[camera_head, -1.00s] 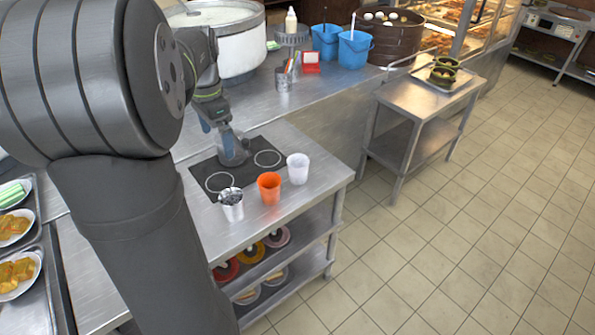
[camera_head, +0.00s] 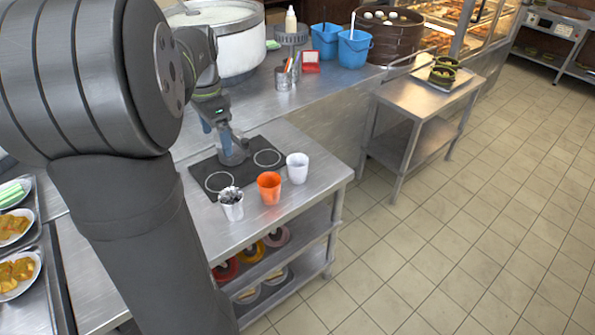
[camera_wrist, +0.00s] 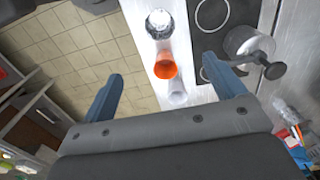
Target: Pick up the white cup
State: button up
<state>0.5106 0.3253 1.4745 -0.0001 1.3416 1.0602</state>
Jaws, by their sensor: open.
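An empty white cup (camera_head: 297,168) stands upright at the right of the steel counter. In the wrist view this white cup (camera_wrist: 177,93) shows below an orange cup (camera_wrist: 165,66). The orange cup (camera_head: 269,187) stands to its left in the head view. A second white cup (camera_head: 231,204) with dark and light contents stands further left; it also shows at the top of the wrist view (camera_wrist: 160,22). My gripper (camera_wrist: 160,75) is open and empty, with blue fingers apart. In the head view my gripper (camera_head: 216,122) is above the back of the counter, behind the cups.
A grey vessel with a dark knob (camera_wrist: 250,45) is on the black hob (camera_head: 215,178), close to my right finger in the wrist view. A utensil holder (camera_head: 283,78), blue buckets (camera_head: 354,48) and a large pot (camera_head: 235,48) stand behind. The counter's front edge lies near the cups.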

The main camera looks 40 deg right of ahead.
aim_at(299, 164)
jog(key=s+d+f+n+t+h, duration=0.1)
jog(key=d+f+h, duration=0.2)
jog(key=d+f, duration=0.35)
jog(key=s+d+f+n+h, duration=0.1)
jog(key=d+f+h, duration=0.2)
jog(key=d, duration=0.6)
jog(key=x, duration=1.7)
jog(key=shift+w+d+f, duration=0.1)
jog(key=shift+w+d, duration=0.25)
jog(key=shift+d, duration=0.2)
jog(key=c, duration=1.1)
